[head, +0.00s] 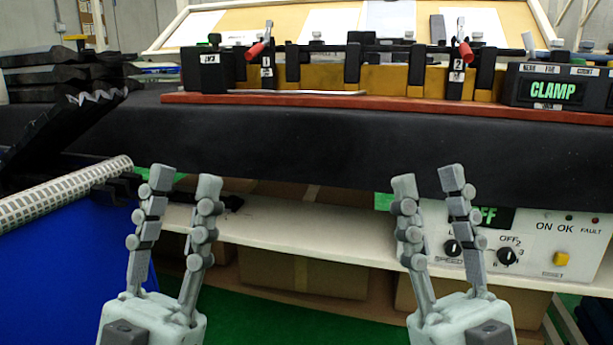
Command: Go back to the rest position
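My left gripper (184,182) is in the lower left of the head view. Its two fingers point up and stand apart, with nothing between them. My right gripper (428,182) is in the lower right, fingers also up and apart and empty. Both are in front of the black padded edge (320,145) of the workbench and touch nothing that I can see. On the bench stands a clamp fixture (395,68) on a red-brown base (300,101), with two red-handled clamps, the left one (257,50) and the right one (464,52).
A black box marked CLAMP (552,92) stands at the bench's right. Dark trim parts (45,62) are stacked at the left. A blue bin (70,275) with a patterned roll (65,195) is at lower left. A control panel (560,230) and cardboard boxes (300,272) are below the bench.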

